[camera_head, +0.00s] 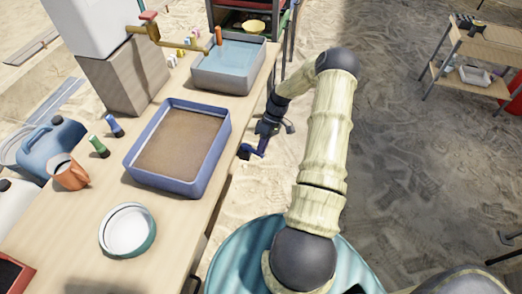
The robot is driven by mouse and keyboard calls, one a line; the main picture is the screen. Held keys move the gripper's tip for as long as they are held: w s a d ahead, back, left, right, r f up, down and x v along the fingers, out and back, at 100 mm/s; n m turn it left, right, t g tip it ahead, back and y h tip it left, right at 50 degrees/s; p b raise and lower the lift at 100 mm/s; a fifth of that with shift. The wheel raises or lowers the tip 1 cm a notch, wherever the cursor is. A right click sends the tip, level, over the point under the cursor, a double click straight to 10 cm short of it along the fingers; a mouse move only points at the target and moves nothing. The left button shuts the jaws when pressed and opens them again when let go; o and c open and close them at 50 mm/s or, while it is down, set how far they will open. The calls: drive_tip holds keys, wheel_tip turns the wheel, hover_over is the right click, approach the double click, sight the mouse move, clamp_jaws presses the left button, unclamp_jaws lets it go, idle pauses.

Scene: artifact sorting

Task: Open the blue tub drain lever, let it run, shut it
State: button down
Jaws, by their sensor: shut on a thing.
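The blue tub (128,165) stands on the wooden table, filled with flat brown material. A small blue lever (253,151) shows past the table's right edge, beside the tub. My gripper (263,141) reaches down there from above, its dark fingers shut on the lever. The fingers partly cover the lever, and its exact angle is hard to tell at this size. The drain outlet under the tub is hidden by the table edge.
A grey tub (225,83) of water sits behind, under a brass tap (155,38). A white bowl (128,230), an orange jug (70,174), a blue can (50,148) and small bottles stand on the left. Sandy floor lies open right of my arm, with a wooden cart (478,72) beyond.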

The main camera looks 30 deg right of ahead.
drive_tip(key=shift+w+d+n, duration=0.15)
drive_tip(key=shift+w+n, duration=0.05)
drive_tip(key=shift+n, duration=0.2)
drive_tip(key=c, duration=1.6)
unclamp_jaws()
drive_tip(key=shift+g, duration=0.3)
drive_tip(key=shift+c, duration=0.2)
drive_tip(key=v, duration=1.7)
drive_tip(key=shift+r, duration=0.35)
drive_tip(key=shift+a, duration=0.2)
